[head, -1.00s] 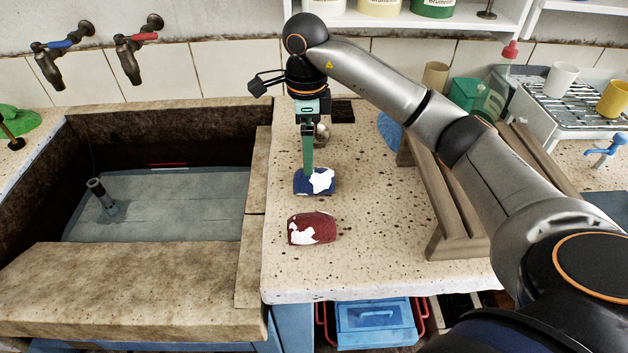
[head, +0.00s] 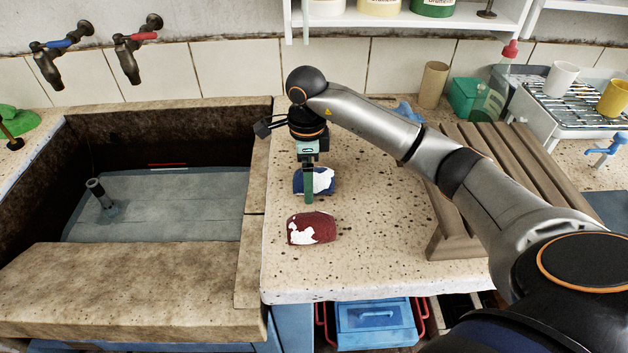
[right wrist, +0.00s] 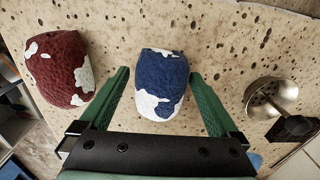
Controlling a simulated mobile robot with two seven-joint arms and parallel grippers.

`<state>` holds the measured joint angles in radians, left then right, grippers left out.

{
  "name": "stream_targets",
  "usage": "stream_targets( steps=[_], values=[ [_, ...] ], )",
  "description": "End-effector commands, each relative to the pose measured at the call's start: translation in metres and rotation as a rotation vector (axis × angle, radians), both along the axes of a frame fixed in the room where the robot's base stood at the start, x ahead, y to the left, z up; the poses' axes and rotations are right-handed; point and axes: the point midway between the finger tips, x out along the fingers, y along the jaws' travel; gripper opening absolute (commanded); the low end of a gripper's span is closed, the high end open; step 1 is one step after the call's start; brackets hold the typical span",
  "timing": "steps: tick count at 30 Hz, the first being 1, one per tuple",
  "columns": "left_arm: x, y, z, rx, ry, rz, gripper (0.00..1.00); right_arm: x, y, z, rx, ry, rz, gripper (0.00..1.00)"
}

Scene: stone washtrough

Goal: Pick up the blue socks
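The blue socks (head: 322,181), a rolled bundle with white patches, lie on the speckled stone counter (head: 380,260) right of the basin. My right gripper (head: 308,201) points down at them, its green fingers covering part of the bundle in the head view. In the right wrist view, the open fingers (right wrist: 160,76) stand apart, with the blue and white bundle (right wrist: 161,80) between and slightly beyond them. Gaps show on both sides, so nothing is gripped. My left gripper is not in view.
A similar red and white bundle (head: 312,228) lies just nearer on the counter. A metal strainer-like piece (right wrist: 270,97) is on the other side in the right wrist view. A wooden rack (head: 455,215) stands right, and the stone basin (head: 160,205) is left.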

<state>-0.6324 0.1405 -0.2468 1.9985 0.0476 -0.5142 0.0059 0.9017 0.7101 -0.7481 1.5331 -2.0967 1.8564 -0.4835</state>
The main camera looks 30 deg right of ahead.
Motion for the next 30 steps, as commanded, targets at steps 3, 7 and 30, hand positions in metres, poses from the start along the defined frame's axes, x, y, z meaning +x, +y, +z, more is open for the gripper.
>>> stream_targets(
  steps=[3,7,30],
  values=[
    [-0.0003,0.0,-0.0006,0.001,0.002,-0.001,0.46,0.0,-0.0001,0.0003,0.0,0.0,0.0,0.82],
    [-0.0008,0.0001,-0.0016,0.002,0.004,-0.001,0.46,0.0,-0.0001,0.0004,0.0,0.0,-0.001,0.67],
    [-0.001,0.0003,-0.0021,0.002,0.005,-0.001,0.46,0.0004,-0.0003,0.0022,-0.001,-0.001,-0.001,0.1]
  ],
)
